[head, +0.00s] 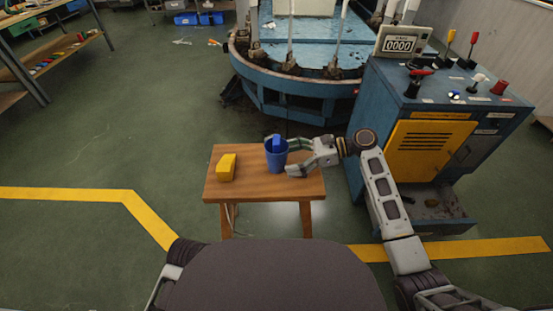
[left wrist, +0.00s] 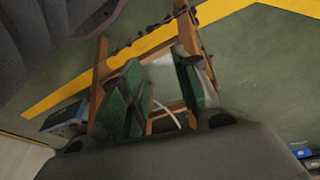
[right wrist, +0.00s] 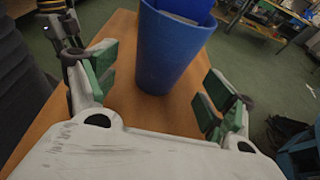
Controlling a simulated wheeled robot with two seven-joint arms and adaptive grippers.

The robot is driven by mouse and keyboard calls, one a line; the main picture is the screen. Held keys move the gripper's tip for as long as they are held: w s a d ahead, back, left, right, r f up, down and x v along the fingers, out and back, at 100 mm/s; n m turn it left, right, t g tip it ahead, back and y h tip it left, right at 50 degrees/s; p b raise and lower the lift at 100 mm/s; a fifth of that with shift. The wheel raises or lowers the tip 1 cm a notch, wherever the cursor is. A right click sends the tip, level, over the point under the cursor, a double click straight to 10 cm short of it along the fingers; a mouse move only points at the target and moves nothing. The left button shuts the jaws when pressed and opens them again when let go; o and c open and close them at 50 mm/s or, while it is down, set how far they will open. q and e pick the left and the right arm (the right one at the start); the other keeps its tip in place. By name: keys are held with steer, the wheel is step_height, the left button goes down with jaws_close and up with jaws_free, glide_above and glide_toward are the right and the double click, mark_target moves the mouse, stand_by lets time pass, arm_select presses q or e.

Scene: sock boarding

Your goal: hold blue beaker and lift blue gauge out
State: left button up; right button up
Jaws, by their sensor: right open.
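The blue beaker (head: 277,161) stands upright on a small wooden table. The blue gauge (head: 277,141) sits inside it, its top showing above the rim. My right gripper (head: 290,157) is open at the beaker's right side. In the right wrist view the beaker (right wrist: 170,50) stands ahead between the spread green-padded fingers, with clear gaps to both. The gauge (right wrist: 190,7) shows at the top edge there, mostly cut off. My left gripper (left wrist: 163,88) shows only in the left wrist view, fingers apart and empty, pointing toward the table's legs and the floor.
A yellow block (head: 227,167) lies on the wooden table (head: 255,190), left of the beaker. A blue machine with a control cabinet (head: 430,130) stands behind and to the right, close to my right arm. The floor left of the table is clear.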

mark_target(280, 160)
steer(key=shift+a+p, duration=0.35)
steer(key=shift+a, duration=0.2)
steer(key=shift+p+x, duration=0.65)
steer(key=shift+x, duration=0.15)
arm_select(q)
steer(key=shift+g, duration=0.4)
steer(key=shift+s+a+f, duration=0.15)
steer(key=shift+a+f, duration=0.1)
steer(key=shift+f, duration=0.85)
steer(key=shift+s+a+f, duration=0.1)
steer(key=shift+a+f, duration=0.1)
steer(key=shift+f, duration=0.85)
arm_select(e)
steer(key=shift+a+f, duration=0.2)
steer(key=shift+a, duration=0.3)
arm_select(q)
steer(key=shift+s, duration=0.2)
arm_select(e)
steer(key=c, duration=0.9)
arm_select(q)
steer(key=shift+d, duration=0.1)
